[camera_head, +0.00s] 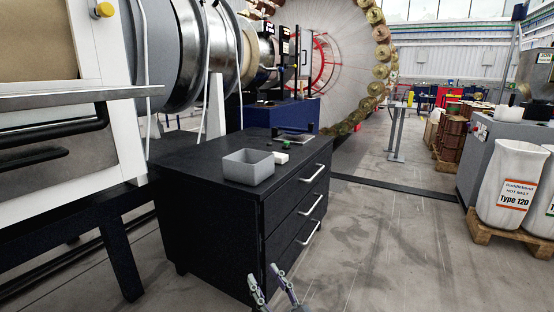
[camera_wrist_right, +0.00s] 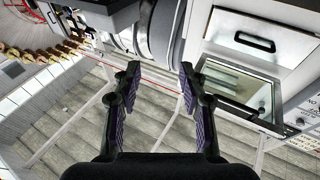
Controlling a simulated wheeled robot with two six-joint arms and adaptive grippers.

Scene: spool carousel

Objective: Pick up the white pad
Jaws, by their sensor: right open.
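A small white block (camera_head: 281,158), which looks like the white pad, lies on the black drawer cabinet's top (camera_head: 225,178), just right of a grey open bin. My right gripper (camera_head: 264,274) is low at the bottom edge of the head view, in front of the cabinet and well apart from the pad. In the right wrist view my right gripper (camera_wrist_right: 160,68) has its two purple-padded fingers spread with nothing between them. The pad is not seen in that view. My left gripper is not in view.
The grey bin (camera_head: 248,167) stands beside the pad. A small green item (camera_head: 289,143) and a flat dark-framed tray (camera_head: 294,138) lie farther back on the cabinet. Drawer handles (camera_head: 310,204) stick out on its right face. White sacks (camera_head: 508,190) stand on a pallet at right. The floor between is clear.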

